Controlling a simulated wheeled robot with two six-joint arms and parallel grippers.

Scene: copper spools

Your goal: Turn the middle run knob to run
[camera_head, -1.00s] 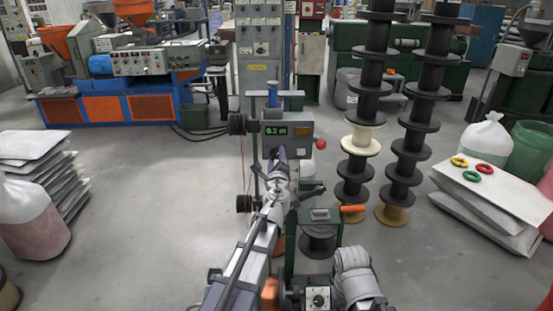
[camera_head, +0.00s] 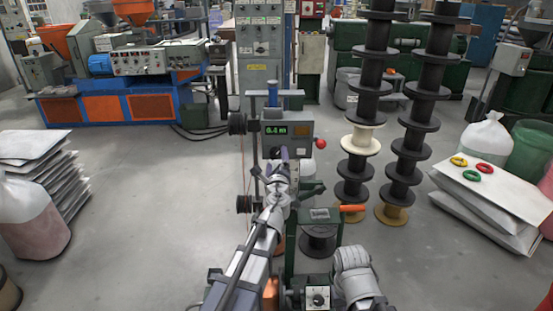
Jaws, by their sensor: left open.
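The middle machine has a grey control box (camera_head: 300,143) with a lit green display (camera_head: 276,130) and a dark round run knob (camera_head: 275,152) on a pale plate below it. The knob's pointer is too small to read. My left gripper (camera_head: 282,156) is open at the knob's lower right, its fingers overlapping the plate's edge. I cannot tell whether it touches the knob. Part of my right arm (camera_head: 355,275) shows at the bottom, but its fingers are not visible.
A red ball handle (camera_head: 320,144) sticks out right of the box. Below stand a black spool (camera_head: 319,240) in a green frame and another dial (camera_head: 318,297). Stacked black spools (camera_head: 352,185) rise at the right. Open floor (camera_head: 150,220) lies left.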

